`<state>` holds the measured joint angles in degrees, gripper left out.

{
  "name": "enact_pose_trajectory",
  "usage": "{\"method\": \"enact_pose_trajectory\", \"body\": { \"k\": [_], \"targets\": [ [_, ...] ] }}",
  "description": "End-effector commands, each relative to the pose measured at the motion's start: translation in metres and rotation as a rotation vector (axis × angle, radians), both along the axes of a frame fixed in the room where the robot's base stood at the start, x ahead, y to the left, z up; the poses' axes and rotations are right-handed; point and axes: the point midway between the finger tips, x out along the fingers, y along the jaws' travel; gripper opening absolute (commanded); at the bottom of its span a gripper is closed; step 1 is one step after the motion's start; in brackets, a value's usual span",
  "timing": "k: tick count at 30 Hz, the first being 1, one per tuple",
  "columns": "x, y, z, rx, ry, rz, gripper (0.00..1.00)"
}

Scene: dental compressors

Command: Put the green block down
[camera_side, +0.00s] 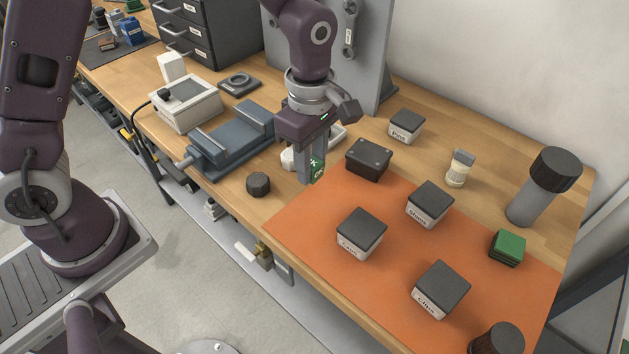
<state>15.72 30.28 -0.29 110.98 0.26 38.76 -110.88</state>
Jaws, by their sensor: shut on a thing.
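My gripper (311,172) points down over the wooden bench, near the back left corner of the orange mat (300,231). It is shut on a green block (318,171) with white markings. Part of the block is hidden by the fingers. I cannot tell whether its underside touches the bench. Another green item (508,246), which looks like a small stack, sits at the right of the orange mat.
Lidded boxes (361,233), (430,203) and (441,287) stand on the mat. A dark box (369,158) is just right of my gripper. A grey vise (230,140) and a black knob (258,184) are to its left. The mat's front left is clear.

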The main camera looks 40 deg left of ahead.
Motion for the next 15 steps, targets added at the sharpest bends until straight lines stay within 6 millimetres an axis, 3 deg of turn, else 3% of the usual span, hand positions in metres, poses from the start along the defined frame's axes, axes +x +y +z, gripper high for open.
{"method": "enact_pose_trajectory", "body": {
  "k": [2, 9, 15],
  "targets": [
    [0.012, -0.002, 0.011, -0.002, -0.005, -0.002, 0.00],
    [0.089, -0.014, 0.040, -0.002, -0.003, -0.037, 0.00],
    [0.124, -0.020, 0.059, -0.001, -0.001, -0.076, 0.00]
  ]
}}
